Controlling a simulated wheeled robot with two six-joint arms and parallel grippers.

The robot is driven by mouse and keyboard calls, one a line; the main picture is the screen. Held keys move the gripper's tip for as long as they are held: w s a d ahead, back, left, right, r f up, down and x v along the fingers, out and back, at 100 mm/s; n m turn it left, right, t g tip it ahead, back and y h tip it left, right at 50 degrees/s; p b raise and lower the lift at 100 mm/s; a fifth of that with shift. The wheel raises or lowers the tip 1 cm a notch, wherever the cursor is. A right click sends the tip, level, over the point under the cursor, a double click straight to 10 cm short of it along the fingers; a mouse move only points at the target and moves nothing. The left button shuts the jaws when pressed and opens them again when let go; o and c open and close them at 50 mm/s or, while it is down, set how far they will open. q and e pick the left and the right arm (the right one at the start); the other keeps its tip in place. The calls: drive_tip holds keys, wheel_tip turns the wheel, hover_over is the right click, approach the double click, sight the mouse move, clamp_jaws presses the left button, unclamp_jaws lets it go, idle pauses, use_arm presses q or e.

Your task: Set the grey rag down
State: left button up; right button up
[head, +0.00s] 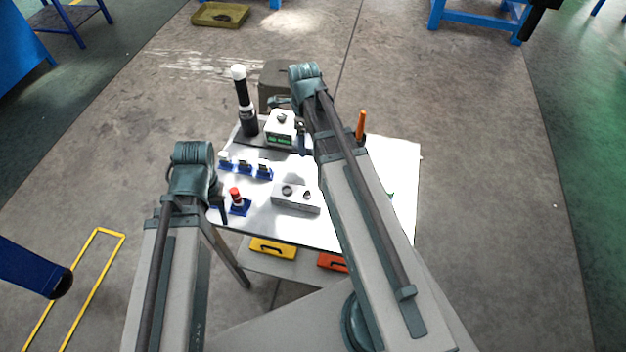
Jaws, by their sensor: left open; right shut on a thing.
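My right gripper (302,142) is over the back middle of the white table (400,165), just right of the scale. It is shut, but my own wrist and arm hide most of what it holds. I cannot make out the grey rag clearly anywhere. My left gripper (220,203) is open and empty at the table's left edge, beside a small red-topped item on a blue base (239,207).
A white scale (281,128) with a green display and a black cylinder with a white top (243,100) stand at the back. Several blue holders (245,168) and a grey block (296,198) are in front. An orange-handled tool (361,125) stands at the back right. The right side looks mostly clear.

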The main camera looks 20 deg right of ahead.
sight(307, 168)
drive_tip(key=shift+f+b, duration=4.95)
drive_tip(key=shift+f, duration=0.25)
drive_tip(key=o, duration=1.1)
drive_tip(key=shift+r, duration=0.1)
drive_tip(key=shift+r, duration=0.1)
